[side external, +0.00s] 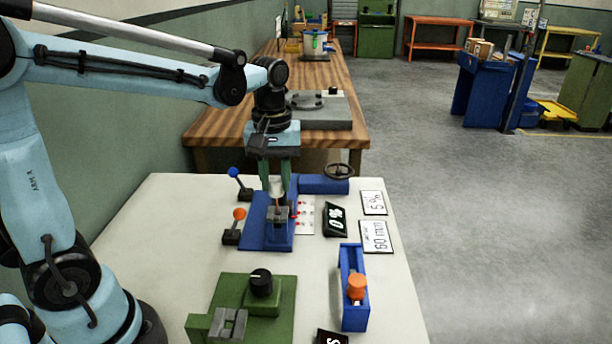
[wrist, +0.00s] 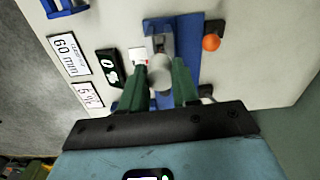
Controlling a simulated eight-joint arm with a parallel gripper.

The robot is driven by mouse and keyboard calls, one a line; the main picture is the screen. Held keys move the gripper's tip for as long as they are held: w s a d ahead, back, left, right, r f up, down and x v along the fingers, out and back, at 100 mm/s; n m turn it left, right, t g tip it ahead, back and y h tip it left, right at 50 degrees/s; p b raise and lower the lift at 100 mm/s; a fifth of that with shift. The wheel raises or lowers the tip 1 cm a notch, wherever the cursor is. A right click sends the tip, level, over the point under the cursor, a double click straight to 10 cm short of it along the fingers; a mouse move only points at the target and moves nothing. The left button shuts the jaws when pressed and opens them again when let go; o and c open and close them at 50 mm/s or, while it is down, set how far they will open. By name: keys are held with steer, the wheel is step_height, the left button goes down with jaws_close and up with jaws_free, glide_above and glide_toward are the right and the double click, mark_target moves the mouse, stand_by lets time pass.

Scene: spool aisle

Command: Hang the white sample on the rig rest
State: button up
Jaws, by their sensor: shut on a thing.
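My gripper (side external: 278,186) points down over the blue rig (side external: 256,236), its green fingers shut on the white sample (side external: 276,184). In the wrist view the pale, rounded sample (wrist: 160,72) sits between the two fingertips. Below the sample in the side view, a grey fork-like piece (side external: 278,213) stands on the rig and may be the rest. It also shows in the wrist view (wrist: 160,42), just beyond the sample. Whether the sample touches it I cannot tell, as the fingers hide part of the contact.
Levers with a blue knob (side external: 234,172) and an orange knob (side external: 239,214) stand left of the rig. A 0 % display (side external: 336,219) and cards stand right, a handwheel (side external: 340,171) behind. A green fixture (side external: 262,300) and blue slider unit (side external: 354,290) are in front.

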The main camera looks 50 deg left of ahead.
mark_target(277, 196)
steer(key=shift+f, duration=2.25)
steer(key=o, duration=1.1)
step_height(277, 196, up, 12)
steer(key=shift+r, duration=0.1)
steer(key=shift+s+d+f+m+t, duration=0.2)
steer(key=shift+s+f+m+t, duration=0.1)
steer(key=shift+s+m+t, duration=0.15)
steer(key=s+d+f+m+t, duration=0.2)
steer(key=s+f+m+t, duration=0.3)
steer(key=m, duration=0.4)
steer(key=shift+s+d+f+t, duration=0.4)
steer(key=shift+f+t, duration=0.25)
steer(key=shift+f, duration=0.5)
